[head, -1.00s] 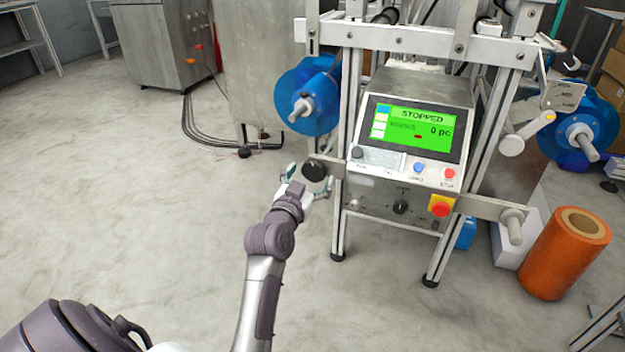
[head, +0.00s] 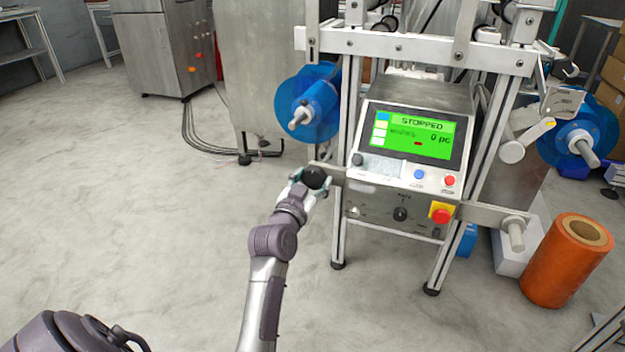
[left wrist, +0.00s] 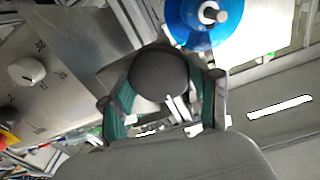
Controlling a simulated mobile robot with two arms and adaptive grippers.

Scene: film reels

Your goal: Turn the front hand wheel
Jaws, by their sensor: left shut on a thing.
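The front hand wheel (head: 314,177) is a round black knob at the left end of a metal bar on the machine's front. My left gripper (head: 312,183) is shut on it, with one finger on each side. In the left wrist view the dark wheel (left wrist: 159,73) sits between the green-padded fingers (left wrist: 165,100) and hides part of the bar behind it. Whether the wheel is turned cannot be read from its plain face. My right gripper is not in view.
The control panel (head: 408,140) reads "STOPPED" and "0 pc". A red stop button (head: 441,215) is right of the wheel. A blue reel (head: 308,100) hangs above it. An orange roll (head: 566,260) stands at right. The floor (head: 130,210) at left is clear.

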